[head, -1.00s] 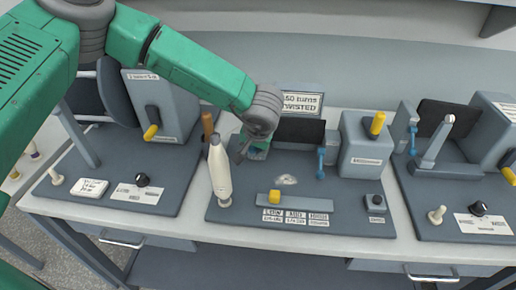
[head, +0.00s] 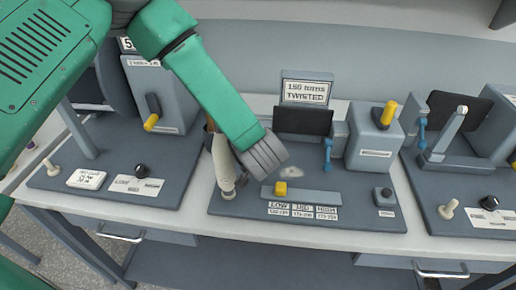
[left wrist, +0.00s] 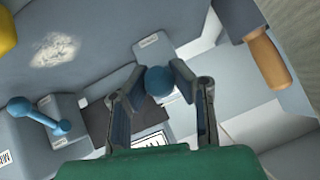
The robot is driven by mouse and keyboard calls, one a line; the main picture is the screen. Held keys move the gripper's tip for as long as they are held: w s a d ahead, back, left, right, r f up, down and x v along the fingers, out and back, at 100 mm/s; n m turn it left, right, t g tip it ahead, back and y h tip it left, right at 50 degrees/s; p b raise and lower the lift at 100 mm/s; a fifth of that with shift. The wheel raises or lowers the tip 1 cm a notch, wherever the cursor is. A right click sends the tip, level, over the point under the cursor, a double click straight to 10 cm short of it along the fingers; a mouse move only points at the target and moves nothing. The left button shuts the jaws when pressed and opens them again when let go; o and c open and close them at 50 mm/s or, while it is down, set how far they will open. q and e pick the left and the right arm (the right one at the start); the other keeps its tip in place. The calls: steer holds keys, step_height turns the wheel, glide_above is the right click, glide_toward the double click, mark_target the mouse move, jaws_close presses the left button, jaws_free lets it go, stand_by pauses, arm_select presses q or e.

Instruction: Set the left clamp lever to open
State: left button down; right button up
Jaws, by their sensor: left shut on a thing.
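In the left wrist view, the blue ball knob of the left clamp lever (left wrist: 158,82) sits between the two fingers of my left gripper (left wrist: 158,73). The gripper is shut on this knob. In the head view my grey wrist hides the fingers and the left lever, so the lever's angle cannot be told there. My right gripper is in neither view.
A yellow slider knob (head: 280,189) is on the rail in front. A grey box with a yellow handle (head: 388,113) stands right. Similar stations flank both sides.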

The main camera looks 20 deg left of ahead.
arm_select(q)
steer(key=shift+s+d+f+t+y+b, duration=0.2)
steer(key=shift+f+t+y+b, duration=0.1)
steer(key=shift+f+t+b, duration=0.25)
steer(key=shift+f, duration=0.15)
steer(key=shift+a+f+t+b, duration=0.15)
steer(key=shift+a+t+b, duration=0.1)
steer(key=shift+t+b, duration=0.2)
steer(key=shift+d, duration=0.15)
steer(key=c, duration=1.3)
jaws_free()
steer(key=shift+o, duration=0.2)
steer(key=shift+r, duration=0.2)
